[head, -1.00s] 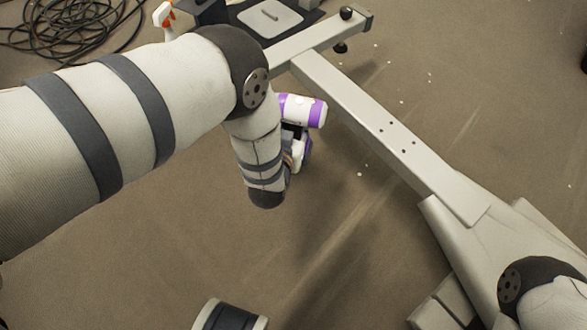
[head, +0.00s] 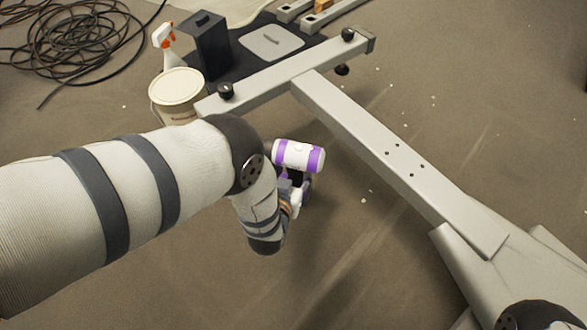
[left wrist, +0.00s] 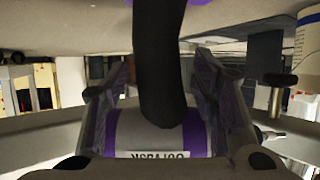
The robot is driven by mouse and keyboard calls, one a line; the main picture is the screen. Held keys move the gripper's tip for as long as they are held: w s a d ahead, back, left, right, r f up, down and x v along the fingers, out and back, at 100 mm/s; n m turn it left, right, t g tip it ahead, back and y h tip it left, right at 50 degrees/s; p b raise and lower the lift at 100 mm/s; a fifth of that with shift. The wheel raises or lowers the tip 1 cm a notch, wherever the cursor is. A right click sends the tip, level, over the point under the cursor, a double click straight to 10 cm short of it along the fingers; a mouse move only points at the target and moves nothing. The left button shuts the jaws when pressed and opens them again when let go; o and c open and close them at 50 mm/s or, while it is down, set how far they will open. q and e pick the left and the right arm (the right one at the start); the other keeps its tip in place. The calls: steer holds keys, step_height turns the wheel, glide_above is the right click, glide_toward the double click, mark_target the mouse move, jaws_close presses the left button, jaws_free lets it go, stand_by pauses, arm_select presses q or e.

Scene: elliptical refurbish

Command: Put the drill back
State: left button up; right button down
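The drill (head: 299,155) has a white and purple body and shows just beyond my left forearm in the head view. It is off to the left of the long grey beam. My left gripper (head: 295,195) is mostly hidden behind my arm in the head view. In the left wrist view, the drill's white and purple body (left wrist: 155,130) and a black curved part (left wrist: 160,65) sit between the two fingers of my left gripper (left wrist: 160,100), which appear closed around it. My right gripper is out of view.
A grey elliptical frame (head: 390,150) runs diagonally across the floor. A white bucket (head: 178,90), a spray bottle (head: 165,45), a black box (head: 212,45) and a dark mat (head: 255,72) lie beyond it. Coiled cable (head: 70,45) is at the upper left. Floor below my arm is clear.

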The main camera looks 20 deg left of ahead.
arm_select(q)
steer(key=shift+f+b, duration=0.15)
steer(key=shift+b, duration=0.15)
steer(key=p+v, duration=0.6)
steer(key=v, duration=0.6)
steer(key=shift+f, duration=0.1)
